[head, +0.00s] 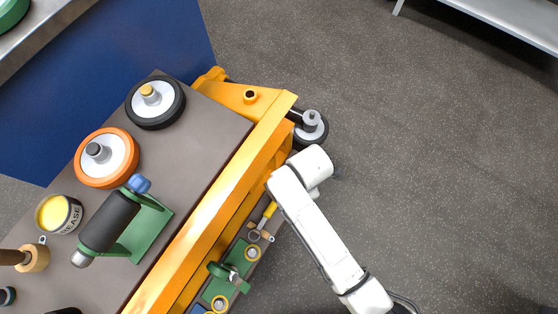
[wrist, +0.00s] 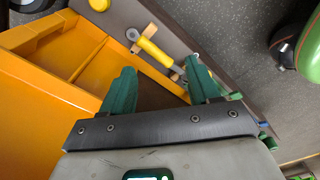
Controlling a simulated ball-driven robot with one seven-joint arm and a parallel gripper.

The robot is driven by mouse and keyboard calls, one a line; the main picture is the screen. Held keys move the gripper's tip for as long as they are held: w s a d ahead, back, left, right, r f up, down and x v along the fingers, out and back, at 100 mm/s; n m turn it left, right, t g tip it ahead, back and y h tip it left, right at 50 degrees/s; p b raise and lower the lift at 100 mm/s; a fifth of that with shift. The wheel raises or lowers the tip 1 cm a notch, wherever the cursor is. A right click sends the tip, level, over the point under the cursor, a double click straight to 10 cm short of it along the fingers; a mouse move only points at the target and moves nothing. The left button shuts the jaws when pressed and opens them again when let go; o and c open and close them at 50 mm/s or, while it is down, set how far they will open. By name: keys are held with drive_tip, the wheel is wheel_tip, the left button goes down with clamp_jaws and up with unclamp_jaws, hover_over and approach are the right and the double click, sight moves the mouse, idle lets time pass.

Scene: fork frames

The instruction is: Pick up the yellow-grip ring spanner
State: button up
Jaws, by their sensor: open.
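The yellow-grip ring spanner (head: 269,212) lies on a narrow shelf beside the orange frame in the head view, its ring end towards the lower left. In the wrist view its yellow grip (wrist: 154,52) runs diagonally ahead of my fingers, with the grey ring at upper left. Small wooden pieces (wrist: 150,31) show by it. My gripper (wrist: 160,76) is open, with its two green fingers apart and nothing held. The grip appears just beyond the fingertips; the exact gap is unclear. In the head view my white arm hides the gripper.
The orange frame (head: 212,210) borders the shelf. Several green and yellow items, including a green clamp-like tool (head: 228,275), lie further along it. The grey bench top (head: 205,125) holds wheels, a grease tin (head: 58,214) and a green-framed roller. Floor (head: 430,150) at right is clear.

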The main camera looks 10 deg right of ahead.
sight(269, 212)
drive_tip(key=a+f+n+b, duration=0.2)
drive_tip(key=f, duration=0.2)
drive_tip(key=w+a+f+n+b, duration=0.1)
drive_tip(key=a+f+n+b, duration=0.1)
drive_tip(key=f, duration=0.3)
drive_tip(key=w+a+f+n+b, duration=0.1)
drive_tip(key=a+f+n+b, duration=0.2)
drive_tip(key=f, duration=0.2)
drive_tip(key=shift+f+n, duration=0.2)
drive_tip(key=shift+n, duration=0.1)
drive_tip(key=shift+s+d+f+b, duration=0.15)
drive_tip(key=shift+f+b, duration=1.45)
drive_tip(key=shift+f, duration=1.1)
drive_tip(key=shift+r, duration=0.1)
clamp_jaws()
